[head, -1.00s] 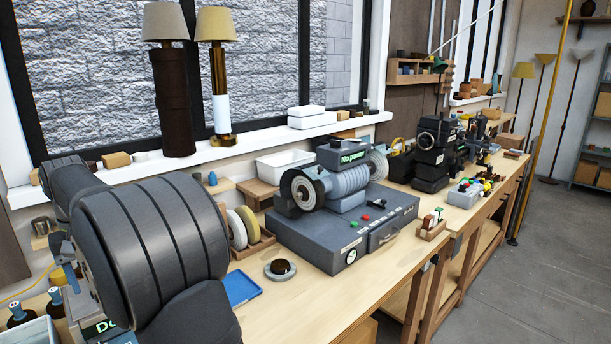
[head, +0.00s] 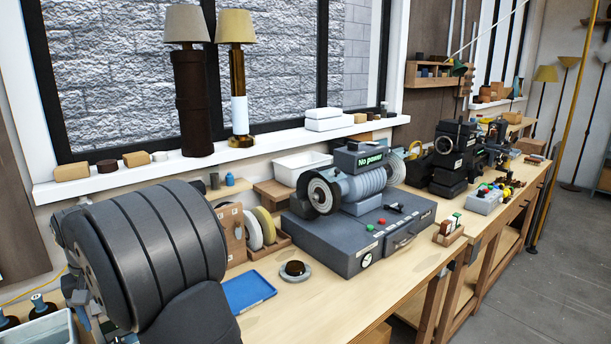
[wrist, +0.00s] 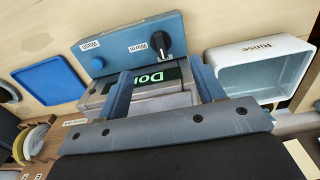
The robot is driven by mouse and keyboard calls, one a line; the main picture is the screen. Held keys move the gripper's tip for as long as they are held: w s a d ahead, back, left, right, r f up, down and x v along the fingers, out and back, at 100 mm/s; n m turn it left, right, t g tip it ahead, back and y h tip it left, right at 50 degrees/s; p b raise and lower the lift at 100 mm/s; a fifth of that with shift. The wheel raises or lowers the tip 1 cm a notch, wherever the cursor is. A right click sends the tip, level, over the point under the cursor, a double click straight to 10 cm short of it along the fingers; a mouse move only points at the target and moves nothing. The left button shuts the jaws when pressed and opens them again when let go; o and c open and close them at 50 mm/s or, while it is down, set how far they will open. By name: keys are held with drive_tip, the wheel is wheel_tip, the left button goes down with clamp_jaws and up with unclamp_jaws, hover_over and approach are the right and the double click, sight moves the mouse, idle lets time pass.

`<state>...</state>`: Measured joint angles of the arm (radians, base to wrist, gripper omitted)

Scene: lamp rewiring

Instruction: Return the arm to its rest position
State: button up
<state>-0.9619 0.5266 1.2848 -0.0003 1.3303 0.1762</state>
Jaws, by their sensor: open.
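In the head view my arm (head: 150,250) fills the lower left, bent over the left end of the bench. It hides most of my gripper there. In the wrist view my gripper (wrist: 163,82) is open, with two blue-grey fingers apart and nothing seen held between them. Beyond and between the fingers is a blue-grey washer unit (wrist: 128,48) with a black knob labelled Warm, a button labelled Wash and a partly covered green display.
A white tub labelled Rinse (wrist: 262,52) is right of the fingers, and a blue tray (wrist: 48,80) is left. Two lamps (head: 190,90) (head: 238,85) stand on the sill. A grey bench machine (head: 365,235) reads "No power". Bench space (head: 330,300) in front is clear.

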wheel_tip(320, 180, up, 8)
drive_tip(key=w+d, duration=0.9)
drive_tip(key=w, duration=0.1)
drive_tip(key=s+a, duration=0.9)
drive_tip(key=s, duration=0.1)
wheel_tip(320, 180, down, 17)
drive_tip(key=shift+r, duration=0.15)
drive_tip(key=n, duration=0.5)
drive_tip(key=shift+w+d+n, duration=0.1)
drive_tip(key=shift+w+n, duration=0.05)
drive_tip(key=shift+n, duration=0.25)
drive_tip(key=n, duration=0.6)
drive_tip(key=shift+w, duration=0.1)
